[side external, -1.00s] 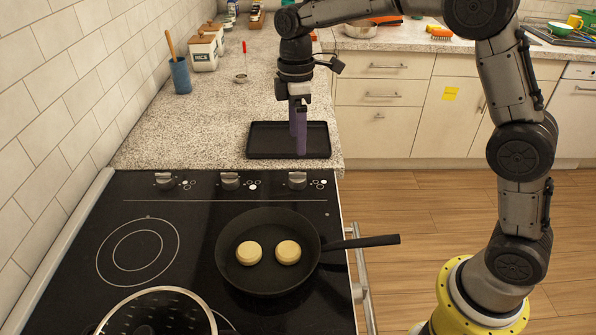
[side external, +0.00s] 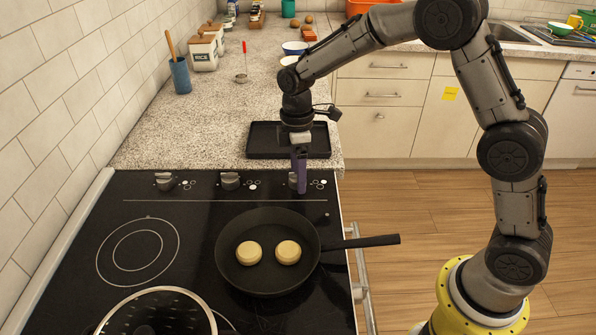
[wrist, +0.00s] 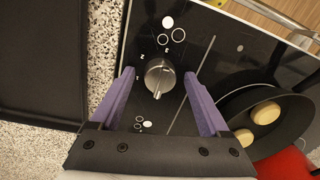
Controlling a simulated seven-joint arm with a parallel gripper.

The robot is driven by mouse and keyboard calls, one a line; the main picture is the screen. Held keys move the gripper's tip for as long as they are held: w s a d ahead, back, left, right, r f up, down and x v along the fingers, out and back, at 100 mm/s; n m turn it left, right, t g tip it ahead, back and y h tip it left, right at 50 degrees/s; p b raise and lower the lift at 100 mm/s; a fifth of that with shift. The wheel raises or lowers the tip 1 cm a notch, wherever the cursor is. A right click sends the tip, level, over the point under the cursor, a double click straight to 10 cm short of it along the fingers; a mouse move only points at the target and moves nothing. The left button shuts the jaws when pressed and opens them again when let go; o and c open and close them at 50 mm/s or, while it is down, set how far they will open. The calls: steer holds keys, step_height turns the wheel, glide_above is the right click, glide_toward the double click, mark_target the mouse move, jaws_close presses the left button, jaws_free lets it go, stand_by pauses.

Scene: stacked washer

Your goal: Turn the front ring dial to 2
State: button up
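A silver dial (wrist: 159,76) sits on the black cooktop panel between the two purple fingers of my gripper (wrist: 158,80) in the wrist view. The fingers stand open on either side of it, with gaps visible. Small white numbers, including a 2, are printed beside the dial. Its raised bar runs roughly up and down in that view; which mark it points to is unclear. In the side external view my gripper (side external: 300,178) is at the rightmost dial (side external: 292,181) of the row, and its fingers partly hide that dial.
Two other dials, the middle one (side external: 230,181) and the left one (side external: 163,181), share the row. A black pan (side external: 233,273) with two round pale pieces stands close by, its handle pointing right. A black tray (side external: 258,140) lies behind the dials. A pot (side external: 157,297) stands at front left.

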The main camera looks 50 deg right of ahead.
jaws_close()
steer(key=shift+m, duration=0.4)
steer(key=m, duration=0.4)
steer(key=shift+m, duration=0.4)
steer(key=m, duration=0.6)
steer(key=shift+s+t, duration=0.1)
steer(key=shift+t, duration=0.2)
steer(key=m, duration=0.6)
steer(key=shift+a+m, duration=0.1)
steer(key=shift+m, duration=0.2)
steer(key=m, duration=0.5)
steer(key=shift+r+t, duration=0.1)
steer(key=shift+t, duration=0.3)
steer(key=shift+m, duration=0.4)
